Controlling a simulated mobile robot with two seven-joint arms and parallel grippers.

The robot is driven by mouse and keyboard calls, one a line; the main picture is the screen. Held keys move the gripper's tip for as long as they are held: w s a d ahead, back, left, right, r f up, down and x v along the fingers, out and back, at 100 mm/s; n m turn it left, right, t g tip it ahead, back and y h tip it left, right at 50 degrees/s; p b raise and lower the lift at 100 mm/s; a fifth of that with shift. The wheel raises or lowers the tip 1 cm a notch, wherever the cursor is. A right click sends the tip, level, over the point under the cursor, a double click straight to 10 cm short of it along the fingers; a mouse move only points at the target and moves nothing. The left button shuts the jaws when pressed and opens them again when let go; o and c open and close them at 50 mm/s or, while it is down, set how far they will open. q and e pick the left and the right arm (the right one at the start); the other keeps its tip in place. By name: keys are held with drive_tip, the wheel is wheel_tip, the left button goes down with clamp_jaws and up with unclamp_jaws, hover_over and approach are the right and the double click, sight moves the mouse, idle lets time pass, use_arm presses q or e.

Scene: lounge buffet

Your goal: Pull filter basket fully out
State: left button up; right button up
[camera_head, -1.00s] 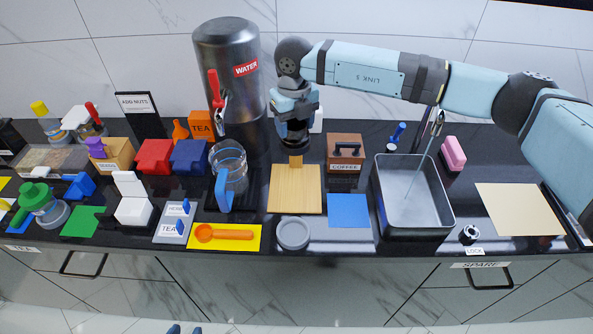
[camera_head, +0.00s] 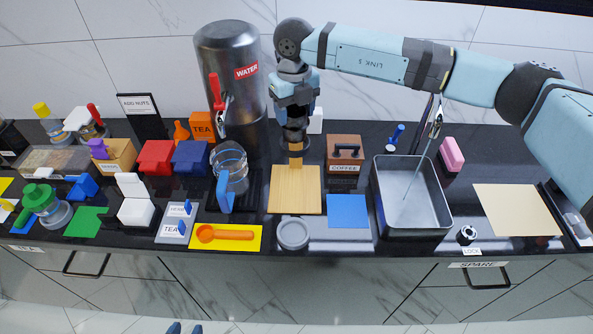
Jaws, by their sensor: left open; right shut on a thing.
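My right gripper (camera_head: 295,105) comes in from the right and points down behind the wooden board. It is shut on a dark piece (camera_head: 296,134), most likely the filter basket. The gripper covers its upper part, so its shape and how far it is out of its holder cannot be told. The dark piece is just behind the handle of the wooden board (camera_head: 295,195). My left gripper is not in view.
The steel water urn (camera_head: 229,60) stands close left of the gripper, with a glass jug (camera_head: 231,183) before it. A white object (camera_head: 316,124) is close behind. The coffee box (camera_head: 345,152) and metal basin (camera_head: 418,222) are to the right.

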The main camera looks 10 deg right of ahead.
wheel_tip(320, 180, up, 3)
drive_tip(key=shift+r+p, duration=0.1)
drive_tip(key=shift+p, duration=0.35)
